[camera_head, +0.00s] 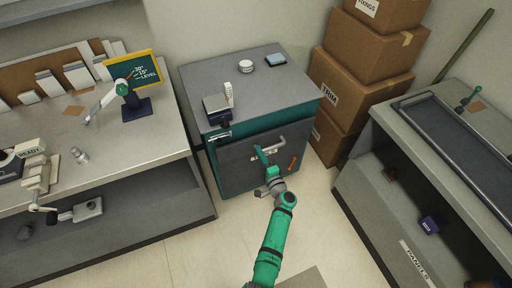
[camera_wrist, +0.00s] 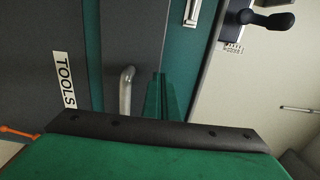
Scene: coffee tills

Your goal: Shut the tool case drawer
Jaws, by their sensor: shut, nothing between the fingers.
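The tool case (camera_head: 262,123) is a teal cabinet with a grey top in the middle of the head view. Its dark grey drawer front (camera_head: 235,172) has a pale bar handle, which also shows in the wrist view (camera_wrist: 126,92), and a white TOOLS label (camera_wrist: 64,80). A teal band shows above the front; I cannot tell exactly how far the drawer stands out. My green gripper (camera_head: 261,153) is shut and empty, close in front of the drawer front near the handle. In the wrist view my gripper (camera_wrist: 160,98) appears beside the handle; contact is unclear.
A small dark device (camera_head: 216,108) stands on the case top. Cardboard boxes (camera_head: 340,95) are stacked right of the case. A counter (camera_head: 150,165) stands at left, a shelved bench (camera_head: 400,130) at right. Open floor (camera_head: 230,235) lies in front.

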